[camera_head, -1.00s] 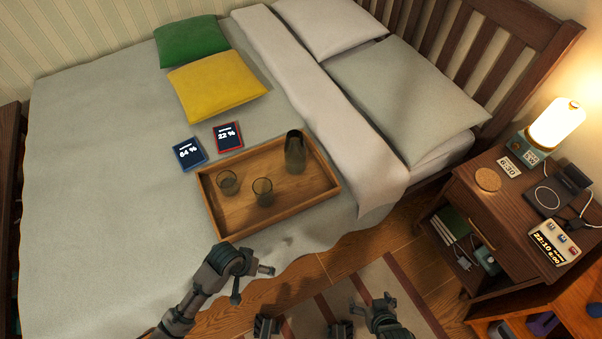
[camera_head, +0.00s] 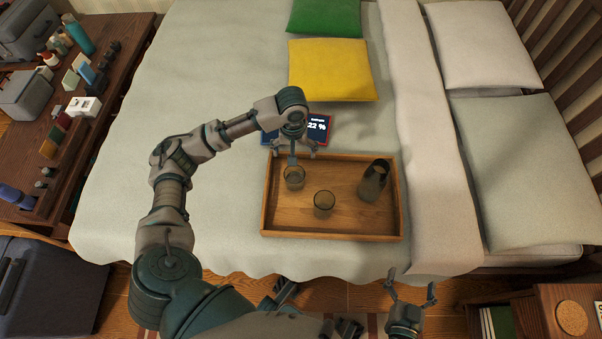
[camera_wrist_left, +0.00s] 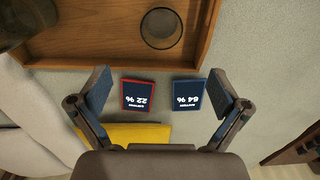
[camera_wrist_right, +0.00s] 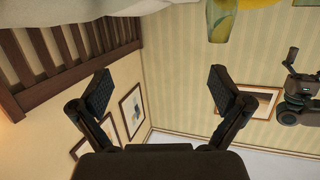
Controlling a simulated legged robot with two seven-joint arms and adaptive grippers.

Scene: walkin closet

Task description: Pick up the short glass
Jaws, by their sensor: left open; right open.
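Two smoky glasses stand in a wooden tray (camera_head: 345,228) on the bed. The left one, which looks shorter (camera_head: 294,178), is near the tray's left side; the other glass (camera_head: 324,205) stands nearer its front edge. My left gripper (camera_head: 293,152) is open and empty, just behind and above the left glass, partly covering it. In the left wrist view a glass (camera_wrist_left: 162,28) lies beyond the fingertips (camera_wrist_left: 160,85), not between them. My right gripper (camera_head: 411,289) is open and empty in front of the bed; its fingers also show in the right wrist view (camera_wrist_right: 160,90).
A dark carafe (camera_head: 373,180) stands at the tray's right. Behind the tray lie a red-edged tablet (camera_head: 318,126) and a blue one (camera_wrist_left: 188,95), partly hidden by my left arm in the head view. A yellow pillow (camera_head: 332,70) is farther back. A nightstand (camera_head: 550,310) is front right.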

